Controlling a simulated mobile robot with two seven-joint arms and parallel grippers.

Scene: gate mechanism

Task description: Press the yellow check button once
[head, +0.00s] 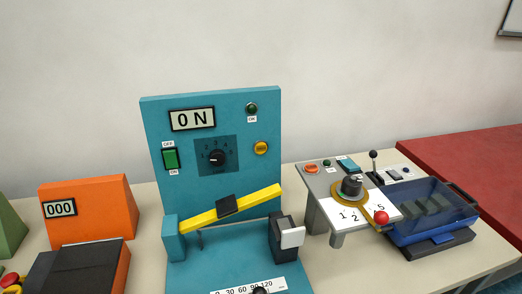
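A small round yellow button (261,148) sits on the right side of the upright teal panel (215,105), below a round green lamp (252,108). It has dark marking on its face that is too small to read. Nothing covers it. The panel's display (192,119) reads "ON". Neither of my grippers shows in the head view.
A yellow barrier arm (250,200) slants across the teal panel's front. A grey console (321,182) with a dial and red-knobbed lever (381,217) stands at right, beside a blue transparent box (432,203). An orange device (105,198) stands at left.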

